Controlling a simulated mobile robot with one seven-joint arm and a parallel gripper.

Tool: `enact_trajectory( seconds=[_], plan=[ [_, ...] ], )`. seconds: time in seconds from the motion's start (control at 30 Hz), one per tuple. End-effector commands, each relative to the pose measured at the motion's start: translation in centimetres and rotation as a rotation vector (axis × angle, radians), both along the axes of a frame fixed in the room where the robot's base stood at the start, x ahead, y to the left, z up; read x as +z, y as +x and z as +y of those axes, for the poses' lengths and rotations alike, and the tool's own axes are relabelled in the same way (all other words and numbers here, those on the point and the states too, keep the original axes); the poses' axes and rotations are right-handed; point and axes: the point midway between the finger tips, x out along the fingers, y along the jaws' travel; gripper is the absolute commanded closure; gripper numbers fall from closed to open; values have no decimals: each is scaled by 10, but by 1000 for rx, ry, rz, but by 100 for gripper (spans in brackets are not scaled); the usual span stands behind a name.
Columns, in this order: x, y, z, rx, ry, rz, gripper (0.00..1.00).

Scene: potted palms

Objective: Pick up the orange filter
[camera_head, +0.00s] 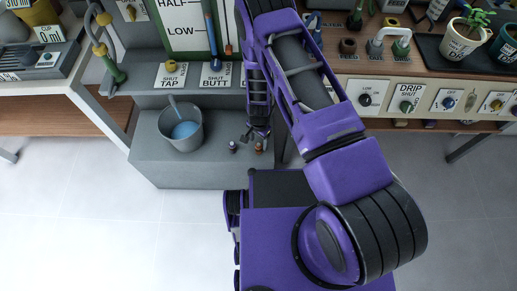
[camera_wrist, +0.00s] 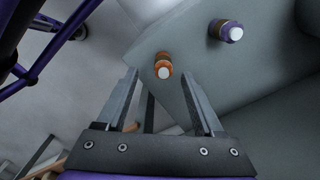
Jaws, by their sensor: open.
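The orange filter (camera_wrist: 163,65) is a small orange cylinder with a white end face. In the wrist view it stands on a grey surface near its edge, just beyond the fingertips and roughly centred between them. In the head view the orange filter (camera_head: 259,147) is small, at the right end of the low grey step. My gripper (camera_wrist: 164,75) is open and empty, its two fingers pointing toward the filter. In the head view my gripper (camera_head: 254,134) hangs close to the filter. I cannot tell the exact gap.
A purple filter (camera_wrist: 227,31) with a white end stands to the right of the orange one; it looks dark in the head view (camera_head: 233,146). A grey bucket of water (camera_head: 182,128) stands on the low grey step (camera_head: 200,173). A bench with labelled knobs (camera_head: 420,95) is at the right.

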Motion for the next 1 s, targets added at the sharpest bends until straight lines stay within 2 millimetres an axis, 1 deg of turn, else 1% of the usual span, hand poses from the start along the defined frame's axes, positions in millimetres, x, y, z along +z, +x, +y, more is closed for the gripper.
enact_trajectory(
  seconds=[0.03,0.17,0.23,0.4,0.5,0.63,0.83,0.97,1.0],
  plan=[
    [-6,0,0,0,0,0,31],
    [-13,0,0,1,0,0,31],
    [-19,1,0,1,0,0,31],
    [-46,7,0,1,-1,0,31],
    [-58,7,0,1,-1,0,31],
    [-63,7,0,1,-1,-1,31],
    [-63,8,1,1,0,-1,31],
    [-63,8,1,1,-1,-1,55],
    [-63,8,1,1,0,-1,62]
  ],
)
